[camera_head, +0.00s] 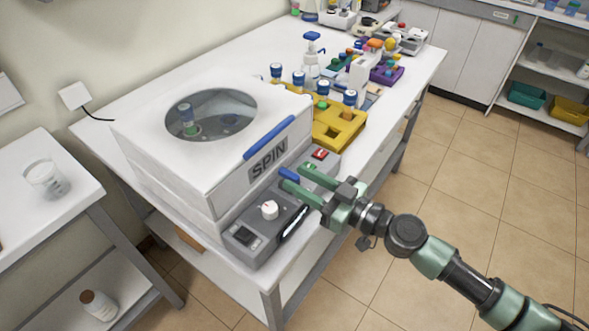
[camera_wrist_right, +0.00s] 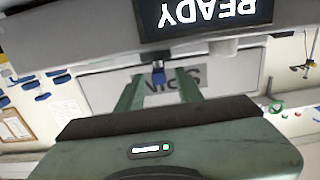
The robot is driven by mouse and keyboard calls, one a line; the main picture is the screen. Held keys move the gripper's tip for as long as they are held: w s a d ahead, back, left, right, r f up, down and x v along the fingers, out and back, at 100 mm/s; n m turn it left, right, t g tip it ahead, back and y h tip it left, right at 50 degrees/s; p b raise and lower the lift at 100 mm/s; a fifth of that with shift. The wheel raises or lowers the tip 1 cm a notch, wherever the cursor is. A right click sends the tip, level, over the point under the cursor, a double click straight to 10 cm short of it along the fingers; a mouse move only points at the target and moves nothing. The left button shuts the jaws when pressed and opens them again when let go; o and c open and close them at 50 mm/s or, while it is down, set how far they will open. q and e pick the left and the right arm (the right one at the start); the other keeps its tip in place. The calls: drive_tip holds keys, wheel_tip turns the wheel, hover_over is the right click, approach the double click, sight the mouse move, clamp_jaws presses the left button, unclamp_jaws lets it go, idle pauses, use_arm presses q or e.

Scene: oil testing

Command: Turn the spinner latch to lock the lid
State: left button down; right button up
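The spinner (camera_head: 150,150) is a white box with a closed lid, a round window, a long blue lid handle (camera_head: 269,138) and a SPIN label. A short blue latch (camera_head: 289,174) sits at its front, just below the label; it also shows in the right wrist view (camera_wrist_right: 158,74). My right gripper (camera_head: 297,176) is open at the front, its green fingers pointing at the spinner. In the right wrist view its fingers (camera_wrist_right: 158,86) stand on either side of the latch, with gaps visible. I cannot tell how deep the latch lies between them. My left gripper is not in view.
The grey control panel (camera_head: 262,237) has a white knob (camera_head: 269,210) and a red switch (camera_head: 320,154). A lit display reads READY in the wrist view (camera_wrist_right: 215,12). A yellow rack (camera_head: 338,128) stands close behind the panel. A beaker (camera_head: 46,180) is on the left table.

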sight(289, 176)
drive_tip(key=shift+x, duration=1)
clamp_jaws()
drive_tip(key=shift+p, duration=0.7)
drive_tip(key=m+t+h+p, duration=0.2)
drive_tip(key=p, duration=0.2)
drive_tip(key=m+t+h+p, duration=0.2)
drive_tip(key=h+p, duration=0.1)
drive_tip(key=p, duration=0.2)
drive_tip(key=a+m+t+h+p, duration=0.1)
drive_tip(key=m+t+h+p, duration=0.1)
drive_tip(key=h+p, duration=0.1)
drive_tip(key=shift+s+r+m+p, duration=0.3)
drive_tip(key=shift+s+p, duration=0.1)
drive_tip(key=shift+p, duration=0.4)
drive_tip(key=shift+a+f+m+t+h+p, duration=0.1)
drive_tip(key=shift+f+m+t+h+p, duration=0.1)
drive_tip(key=shift+m+h+p, duration=0.3)
drive_tip(key=shift+f+m+t+h+p, duration=0.1)
drive_tip(key=shift+m+t+h+p, duration=0.15)
drive_tip(key=shift+h, duration=0.35)
drive_tip(key=shift+m+t+h+p, duration=0.3)
drive_tip(key=shift+m+h, duration=0.75)
drive_tip(key=shift+h, duration=0.65)
drive_tip(key=shift+f+h, duration=0.1)
drive_tip(key=shift+h, duration=0.2)
unclamp_jaws()
